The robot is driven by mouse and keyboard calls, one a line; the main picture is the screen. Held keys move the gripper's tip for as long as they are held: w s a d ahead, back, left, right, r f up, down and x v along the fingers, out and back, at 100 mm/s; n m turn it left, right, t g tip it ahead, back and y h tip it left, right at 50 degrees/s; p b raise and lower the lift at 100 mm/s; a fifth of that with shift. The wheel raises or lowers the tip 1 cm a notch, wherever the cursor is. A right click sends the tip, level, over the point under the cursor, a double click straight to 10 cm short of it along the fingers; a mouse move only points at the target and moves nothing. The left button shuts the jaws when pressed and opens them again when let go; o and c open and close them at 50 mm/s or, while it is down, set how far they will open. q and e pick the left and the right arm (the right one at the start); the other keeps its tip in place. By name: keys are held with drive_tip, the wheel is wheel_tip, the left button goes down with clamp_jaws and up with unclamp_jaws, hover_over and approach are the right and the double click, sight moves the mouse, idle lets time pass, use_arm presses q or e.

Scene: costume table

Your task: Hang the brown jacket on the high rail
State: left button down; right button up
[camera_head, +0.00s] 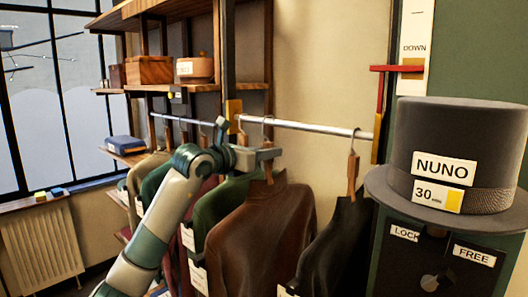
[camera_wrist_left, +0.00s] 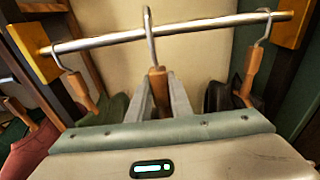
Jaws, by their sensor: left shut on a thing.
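The brown jacket (camera_head: 262,228) hangs upright on a wooden hanger in the middle of the head view, between a green garment and a black one. My left gripper (camera_head: 267,155) is shut on the hanger's neck, just below the high rail (camera_head: 310,128). In the left wrist view the fingers (camera_wrist_left: 162,100) stand on both sides of the wooden neck (camera_wrist_left: 158,78). The metal hook (camera_wrist_left: 149,32) rises in front of the rail and its top is above it; whether it rests on the rail I cannot tell. The right gripper is not in view.
A black garment (camera_head: 335,240) hangs on the rail at right, and green garments (camera_head: 222,205) hang at left. A grey top hat (camera_head: 455,150) labelled NUNO stands at the right front. Wooden shelves (camera_head: 200,88) with boxes are behind. Bare rail shows on both sides of the hook.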

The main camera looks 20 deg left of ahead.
use_arm(q)
drive_tip(key=shift+r+p+x, duration=0.2)
drive_tip(key=shift+p+x, duration=0.2)
drive_tip(key=shift+x, duration=0.55)
drive_tip(key=shift+r+p+x, duration=0.25)
drive_tip(key=shift+p+x, duration=0.1)
drive_tip(key=shift+x, duration=0.6)
drive_tip(key=shift+r+p+x, duration=0.15)
drive_tip(key=shift+p+x, duration=0.45)
drive_tip(key=shift+x, duration=0.95)
drive_tip(key=shift+r+p+x, duration=0.15)
drive_tip(key=shift+p+x, duration=0.45)
drive_tip(key=shift+x, duration=0.95)
drive_tip(key=shift+w+f+b, duration=0.1)
drive_tip(key=shift+f+b, duration=0.6)
drive_tip(key=shift+f, duration=0.15)
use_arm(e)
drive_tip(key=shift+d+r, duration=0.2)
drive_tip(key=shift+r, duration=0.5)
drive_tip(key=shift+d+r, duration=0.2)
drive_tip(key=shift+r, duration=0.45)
use_arm(q)
drive_tip(key=c, duration=1.5)
unclamp_jaws()
drive_tip(key=shift+d, duration=0.1)
drive_tip(key=shift+f, duration=0.35)
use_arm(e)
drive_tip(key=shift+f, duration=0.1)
